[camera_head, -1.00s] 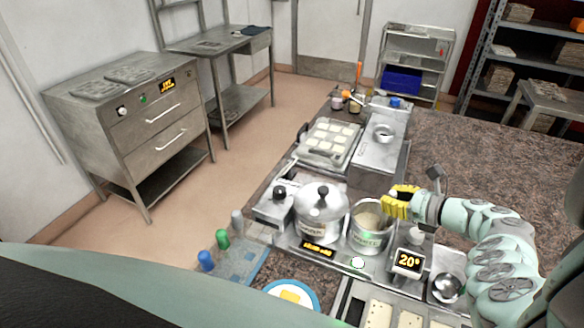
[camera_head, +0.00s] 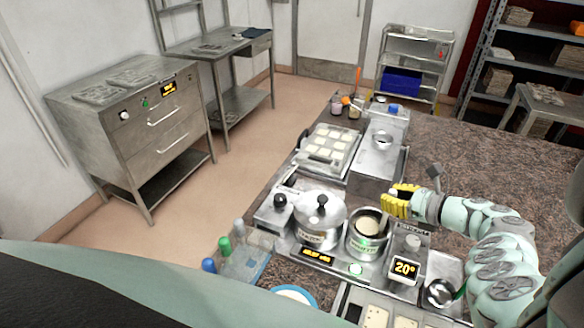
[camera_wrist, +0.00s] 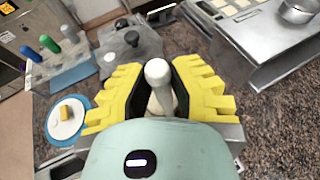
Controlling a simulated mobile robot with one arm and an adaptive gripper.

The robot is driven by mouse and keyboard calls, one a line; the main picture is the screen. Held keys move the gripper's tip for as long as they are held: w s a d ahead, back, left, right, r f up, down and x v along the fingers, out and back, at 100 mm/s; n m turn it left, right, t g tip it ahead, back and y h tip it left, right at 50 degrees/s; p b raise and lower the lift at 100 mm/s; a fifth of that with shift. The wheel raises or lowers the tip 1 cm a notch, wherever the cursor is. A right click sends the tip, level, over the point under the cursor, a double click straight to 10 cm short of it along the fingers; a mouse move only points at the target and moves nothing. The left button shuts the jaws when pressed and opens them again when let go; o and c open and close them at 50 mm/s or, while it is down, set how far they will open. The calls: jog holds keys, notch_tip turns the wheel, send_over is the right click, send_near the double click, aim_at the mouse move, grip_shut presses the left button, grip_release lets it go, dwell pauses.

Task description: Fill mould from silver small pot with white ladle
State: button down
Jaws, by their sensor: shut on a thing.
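My gripper (camera_head: 396,202), with yellow fingers, is shut on the white ladle, whose pale handle (camera_wrist: 158,75) stands between the fingers in the wrist view. In the head view the gripper is above and right of the open silver small pot (camera_head: 382,248). The pot has a pale label and cream-coloured content; the ladle's bowl cannot be clearly told apart there. A mould tray (camera_head: 350,311) with pale rectangular cavities lies at the lower edge, partly cut off. Another tray (camera_head: 312,163) with pale squares stands farther back.
A lidded silver pot (camera_head: 322,226) stands left of the open pot. A 20° display (camera_head: 403,267) and a small metal bowl (camera_head: 440,292) are to the right. Coloured-handled tools (camera_head: 226,246) and a plate (camera_wrist: 54,130) are at left. Bare countertop (camera_head: 480,160) lies behind the arm.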

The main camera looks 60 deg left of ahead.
jog(key=shift+r+p, duration=3.35)
jog(key=shift+r, duration=0.15)
jog(key=shift+w+d+f, duration=0.1)
jog(key=shift+w+f, duration=0.05)
jog(key=shift+d+r, duration=0.25)
jog(key=s+d+p, duration=0.4)
jog(key=s+d, duration=0.1)
jog(key=d, duration=0.7)
jog(key=s+d+p, duration=0.5)
jog(key=d, duration=0.7)
notch_tip(320, 180, down, 7)
jog(key=b, duration=0.5)
jog(key=shift+b, duration=0.4)
jog(key=shift+s, duration=0.1)
